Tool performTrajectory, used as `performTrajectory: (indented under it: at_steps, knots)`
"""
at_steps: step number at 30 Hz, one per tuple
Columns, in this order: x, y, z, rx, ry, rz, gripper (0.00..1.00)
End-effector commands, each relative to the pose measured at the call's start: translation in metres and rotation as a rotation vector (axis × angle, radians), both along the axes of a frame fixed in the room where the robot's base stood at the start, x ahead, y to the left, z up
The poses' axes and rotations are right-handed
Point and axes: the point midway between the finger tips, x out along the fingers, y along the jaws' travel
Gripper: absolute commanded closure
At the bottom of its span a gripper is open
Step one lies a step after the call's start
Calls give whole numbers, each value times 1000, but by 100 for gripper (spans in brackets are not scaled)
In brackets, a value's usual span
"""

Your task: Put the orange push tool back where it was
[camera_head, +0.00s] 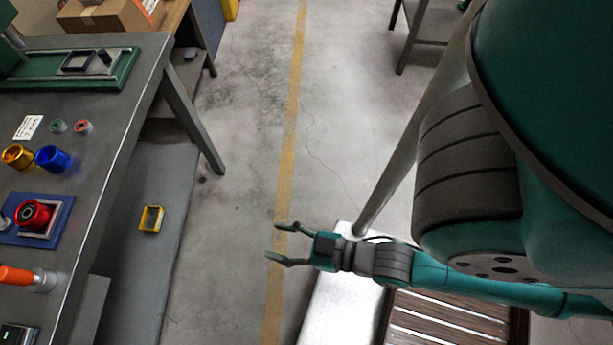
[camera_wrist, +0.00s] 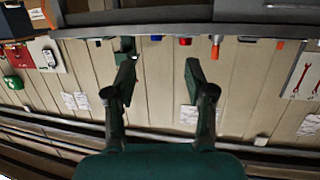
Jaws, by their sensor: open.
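The orange push tool (camera_head: 17,276) lies on the grey workbench at the left edge of the head view, its orange handle to the left and a metal end to the right. Part of it is cut off by the picture edge. In the wrist view, which looks upside down, a small orange item (camera_wrist: 215,47) at the bench edge may be the same tool. My gripper (camera_head: 272,241) is open and empty, over the floor well to the right of the bench. Its two spread fingers also show in the wrist view (camera_wrist: 160,68), with nothing between them.
The workbench (camera_head: 105,180) also holds a blue plate (camera_head: 62,205) with a red part, a gold cup (camera_head: 17,156), a blue cup (camera_head: 52,158) and a green tray (camera_head: 122,80). A yellow box (camera_head: 151,218) sits on the lower shelf. Clear floor lies between bench and gripper.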

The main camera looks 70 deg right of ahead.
Motion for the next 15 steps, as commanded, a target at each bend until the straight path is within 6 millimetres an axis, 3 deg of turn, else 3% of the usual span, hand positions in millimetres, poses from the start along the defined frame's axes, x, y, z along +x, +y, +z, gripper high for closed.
performTrajectory:
  at_steps: [1, 6, 10, 15]
  knots:
    - [-18, -5, 2, -2, 19, -17, 46]
    - [-57, -12, 15, -5, 43, -54, 46]
    - [-72, -14, 22, -6, 52, -69, 46]
    - [-78, -15, 24, -5, 55, -74, 46]
